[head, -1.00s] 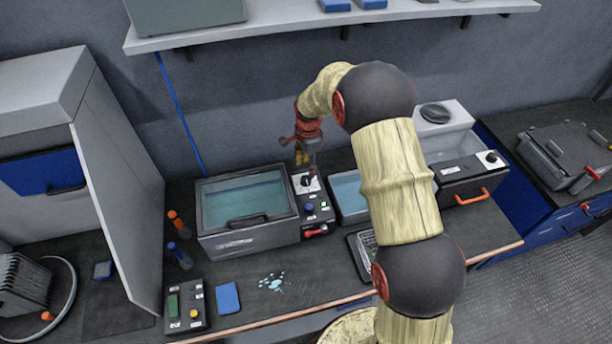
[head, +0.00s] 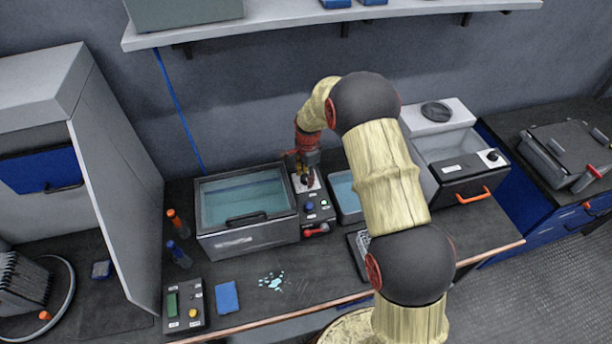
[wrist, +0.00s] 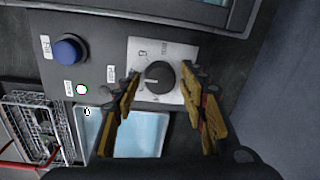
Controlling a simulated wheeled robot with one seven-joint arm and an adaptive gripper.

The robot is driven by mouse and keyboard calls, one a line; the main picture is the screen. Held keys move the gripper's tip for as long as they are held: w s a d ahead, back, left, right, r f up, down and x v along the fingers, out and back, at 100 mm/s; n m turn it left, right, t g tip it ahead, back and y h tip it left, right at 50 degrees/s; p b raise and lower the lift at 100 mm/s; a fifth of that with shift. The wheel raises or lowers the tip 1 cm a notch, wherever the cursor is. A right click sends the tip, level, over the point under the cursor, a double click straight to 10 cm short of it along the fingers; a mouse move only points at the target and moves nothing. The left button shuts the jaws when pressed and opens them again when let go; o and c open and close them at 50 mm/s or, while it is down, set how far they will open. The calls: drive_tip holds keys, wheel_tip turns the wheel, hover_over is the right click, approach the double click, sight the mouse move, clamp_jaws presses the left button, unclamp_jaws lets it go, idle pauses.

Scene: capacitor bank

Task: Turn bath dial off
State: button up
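The bath dial is a round dark knob (wrist: 159,76) on a white plate with printed marks, seen between my fingertips in the wrist view. In the head view the dial (head: 306,180) sits at the back of the control panel beside the water bath (head: 247,207), just under my gripper. My gripper (wrist: 159,82) is open, with yellow-padded fingers on either side of the knob. A gap shows between each finger and the knob. Whether the fingertips are level with the knob is hard to tell.
A blue button (wrist: 68,49) and a small lit button (wrist: 82,89) are on the same panel. A red-handled valve (head: 316,230) is at its front. A second basin (head: 346,190) is close on the right. A wire basket (wrist: 38,125) shows in the wrist view.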

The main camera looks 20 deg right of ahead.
drive_tip(key=c, duration=0.9)
drive_tip(key=shift+n, duration=0.3)
drive_tip(key=n, duration=0.8)
drive_tip(key=shift+d+n+p, duration=0.1)
drive_tip(key=shift+n+p, duration=0.25)
drive_tip(key=shift+n, duration=0.05)
drive_tip(key=n, duration=0.4)
drive_tip(key=shift+w+g+y, duration=0.1)
drive_tip(key=shift+g+y, duration=0.2)
drive_tip(key=shift+n, duration=2.3)
drive_tip(key=o, duration=1.2)
